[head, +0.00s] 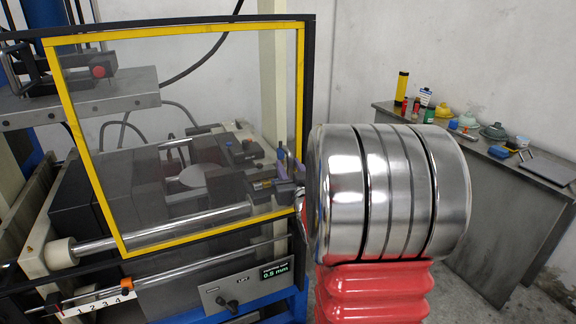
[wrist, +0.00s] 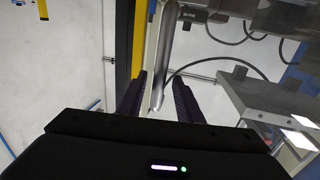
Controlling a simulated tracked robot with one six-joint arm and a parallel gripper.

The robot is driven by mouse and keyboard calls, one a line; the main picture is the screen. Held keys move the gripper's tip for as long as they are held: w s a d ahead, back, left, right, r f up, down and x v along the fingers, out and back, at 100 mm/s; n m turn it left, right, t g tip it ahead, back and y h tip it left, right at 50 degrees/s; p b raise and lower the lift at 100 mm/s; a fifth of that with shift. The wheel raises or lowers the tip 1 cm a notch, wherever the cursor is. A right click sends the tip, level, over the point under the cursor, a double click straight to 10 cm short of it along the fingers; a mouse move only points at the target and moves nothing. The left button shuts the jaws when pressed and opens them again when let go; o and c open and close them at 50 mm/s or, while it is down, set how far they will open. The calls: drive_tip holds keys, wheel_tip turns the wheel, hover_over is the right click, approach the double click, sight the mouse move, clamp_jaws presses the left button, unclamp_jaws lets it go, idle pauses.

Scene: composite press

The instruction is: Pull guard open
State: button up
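The guard is a clear panel in a yellow frame (head: 180,245), standing upright across the front of the press in the head view. Its yellow edge also shows in the wrist view (wrist: 137,40). My gripper (head: 288,165) is at the guard's right edge, partly hidden by my own wrist. In the wrist view my gripper's dark fingers (wrist: 158,92) are spread apart. A silver bar (wrist: 167,50), seemingly the guard's handle, runs between them. A gap shows between the bar and the right finger; contact on the left side cannot be told.
A control panel (head: 250,290) with a small display sits below the guard. The press's upper plate (head: 90,105) is at the left. A grey bench (head: 500,190) with bottles and small bowls stands at the right by the wall.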

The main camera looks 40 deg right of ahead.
drive_tip(key=shift+w, duration=0.15)
drive_tip(key=shift+c, duration=0.2)
drive_tip(key=shift+d, duration=0.1)
clamp_jaws()
idle(0.3)
